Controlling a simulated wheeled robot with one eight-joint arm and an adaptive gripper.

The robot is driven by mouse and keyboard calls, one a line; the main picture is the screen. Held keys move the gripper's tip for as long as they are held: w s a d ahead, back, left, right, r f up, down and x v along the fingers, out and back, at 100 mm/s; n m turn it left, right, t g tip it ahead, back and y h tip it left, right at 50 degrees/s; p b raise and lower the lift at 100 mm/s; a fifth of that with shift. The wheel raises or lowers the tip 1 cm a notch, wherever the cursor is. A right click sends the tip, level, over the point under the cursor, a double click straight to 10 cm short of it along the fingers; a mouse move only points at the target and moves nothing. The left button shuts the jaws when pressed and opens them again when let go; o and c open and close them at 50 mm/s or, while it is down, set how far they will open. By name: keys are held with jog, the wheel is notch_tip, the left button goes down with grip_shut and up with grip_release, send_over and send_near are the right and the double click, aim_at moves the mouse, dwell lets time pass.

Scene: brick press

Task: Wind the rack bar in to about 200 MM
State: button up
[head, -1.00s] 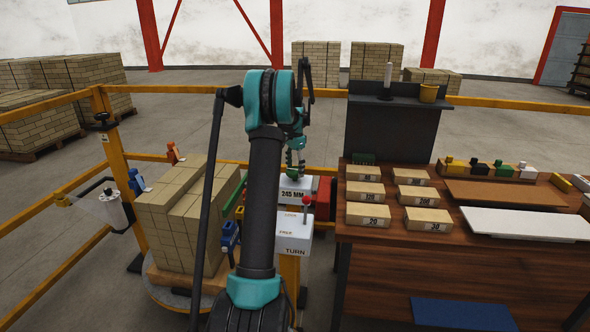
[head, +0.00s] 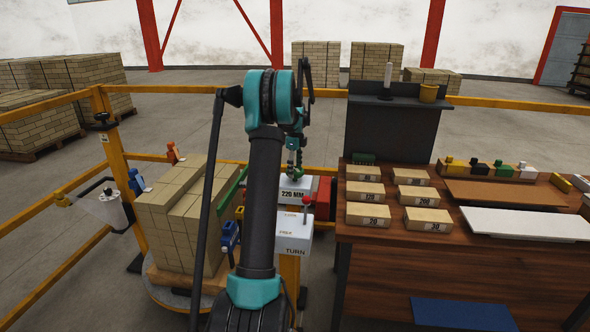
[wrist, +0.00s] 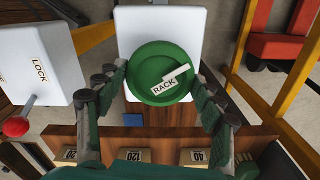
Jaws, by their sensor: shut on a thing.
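The round green wheel marked RACK (wrist: 150,62) sits on top of a white box. In the wrist view my gripper (wrist: 160,75) has a finger on each side of the wheel and is shut on its rim. In the head view my gripper (head: 294,168) is over the white box (head: 297,184), whose front reads 220 MM. A green bar (head: 231,187), seemingly the rack bar, shows left of my arm beside the brick stack. Part of it is hidden behind my arm.
A white box (head: 293,238) with a red-knobbed lever stands just in front. The stacked bricks (head: 175,215) are to the left. A wooden bench (head: 375,260) with labelled blocks is at right. Yellow rails (head: 60,270) run around the left and back.

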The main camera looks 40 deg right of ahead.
aim_at(295, 169)
jog(key=m, duration=0.4)
jog(key=shift+m, duration=2.2)
jog(key=o, duration=1.2)
jog(key=shift+c, duration=0.2)
notch_tip(295, 169, up, 12)
